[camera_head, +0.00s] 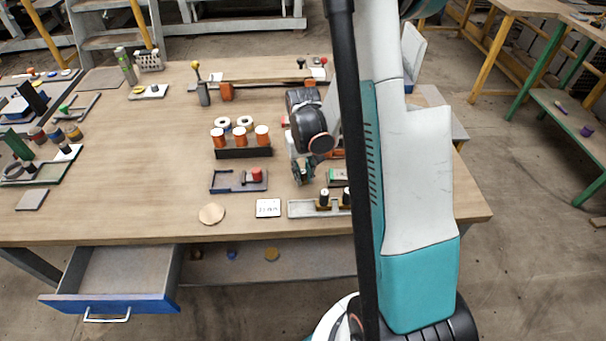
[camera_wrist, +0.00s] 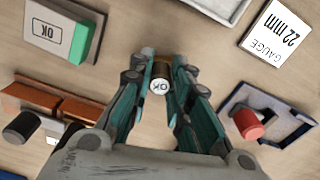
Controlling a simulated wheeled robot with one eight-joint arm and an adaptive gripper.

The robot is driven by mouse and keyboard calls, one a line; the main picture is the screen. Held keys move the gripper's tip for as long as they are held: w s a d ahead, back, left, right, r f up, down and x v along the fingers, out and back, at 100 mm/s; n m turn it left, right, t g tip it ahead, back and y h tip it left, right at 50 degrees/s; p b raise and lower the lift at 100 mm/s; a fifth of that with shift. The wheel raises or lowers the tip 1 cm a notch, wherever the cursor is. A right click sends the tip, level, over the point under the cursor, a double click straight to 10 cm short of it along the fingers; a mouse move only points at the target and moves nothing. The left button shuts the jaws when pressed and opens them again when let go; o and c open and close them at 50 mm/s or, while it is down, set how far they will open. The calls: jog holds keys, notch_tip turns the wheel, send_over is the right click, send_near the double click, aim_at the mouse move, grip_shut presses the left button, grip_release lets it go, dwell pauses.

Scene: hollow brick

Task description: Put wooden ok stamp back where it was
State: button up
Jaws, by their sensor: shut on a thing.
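My gripper (camera_wrist: 160,72) is shut on a small round stamp (camera_wrist: 160,86) with a white top marked OK and a brownish body. In the head view my gripper (camera_head: 303,176) points down over the workbench, between a blue tray and a green-and-white OK pad. The stamp cannot be made out clearly there. Whether its base touches the tabletop cannot be told. The OK pad (camera_wrist: 50,38), pale with a green edge, lies at upper left in the wrist view; in the head view the pad (camera_head: 338,175) is partly behind my arm.
A blue tray (camera_head: 222,188) holds a red-handled stamp (camera_head: 257,174). A white 22 mm gauge card (camera_head: 268,208) and a grey tray (camera_head: 300,209) with black-topped pieces lie near the front edge. A blue-fronted drawer (camera_head: 110,303) is open at lower left.

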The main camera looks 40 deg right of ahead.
aim_at(303, 171)
jog(key=o, duration=0.8)
jog(key=shift+f, duration=0.1)
jog(key=shift+o, duration=0.2)
notch_tip(303, 171, up, 12)
jog(key=p, duration=0.4)
jog(key=shift+r, duration=0.2)
